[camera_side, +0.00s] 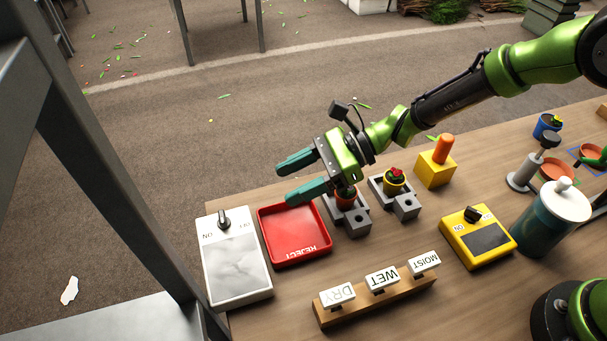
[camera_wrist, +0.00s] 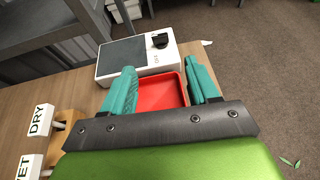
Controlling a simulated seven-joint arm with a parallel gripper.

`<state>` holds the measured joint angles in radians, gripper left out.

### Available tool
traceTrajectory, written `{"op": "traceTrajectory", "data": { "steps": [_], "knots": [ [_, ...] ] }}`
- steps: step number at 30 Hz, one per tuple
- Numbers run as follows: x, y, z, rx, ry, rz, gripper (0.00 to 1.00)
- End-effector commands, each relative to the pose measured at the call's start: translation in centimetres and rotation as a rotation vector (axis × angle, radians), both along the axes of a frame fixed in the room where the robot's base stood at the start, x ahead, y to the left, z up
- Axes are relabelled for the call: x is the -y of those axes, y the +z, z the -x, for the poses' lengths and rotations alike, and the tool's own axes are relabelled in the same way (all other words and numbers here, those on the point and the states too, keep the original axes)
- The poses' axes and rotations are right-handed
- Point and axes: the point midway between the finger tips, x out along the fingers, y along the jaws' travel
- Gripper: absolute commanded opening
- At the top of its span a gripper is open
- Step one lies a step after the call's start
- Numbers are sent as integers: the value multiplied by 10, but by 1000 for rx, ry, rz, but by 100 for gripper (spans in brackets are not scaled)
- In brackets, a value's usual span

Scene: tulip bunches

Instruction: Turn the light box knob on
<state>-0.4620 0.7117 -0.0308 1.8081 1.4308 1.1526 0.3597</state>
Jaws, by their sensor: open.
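The white box (camera_side: 237,272) with a grey panel, which I take as the light box, stands at the table's left end. Its dark knob (camera_side: 224,218) sits between two labels, one apparently ON; its exact setting is hard to tell. The box (camera_wrist: 116,71) and knob (camera_wrist: 160,41) also show in the wrist view, beyond the fingertips. My gripper (camera_side: 284,182) is open and empty, raised above the table near the red tray, to the upper right of the knob. In the wrist view its green fingers (camera_wrist: 158,72) point toward the box, apart from the knob.
The red REJECT tray (camera_side: 293,259) lies right of the white box. Two grey holders with small potted plants (camera_side: 394,183) stand behind. A yellow box (camera_side: 478,238) with its own knob, a rack of moisture signs (camera_side: 375,296) and a bottle (camera_side: 550,222) stand to the right.

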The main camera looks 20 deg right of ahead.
Motion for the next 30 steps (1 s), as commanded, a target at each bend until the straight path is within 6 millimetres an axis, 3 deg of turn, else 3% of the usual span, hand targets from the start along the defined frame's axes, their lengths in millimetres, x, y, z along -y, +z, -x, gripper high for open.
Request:
{"op": "traceTrajectory", "data": {
  "steps": [15, 21, 30],
  "knots": [
    [-102, -43, -5, -1, 4, 1, 60],
    [-122, -51, -7, 0, 2, 0, 60],
    [-127, -53, -7, -1, 2, 0, 60]
  ]
}}
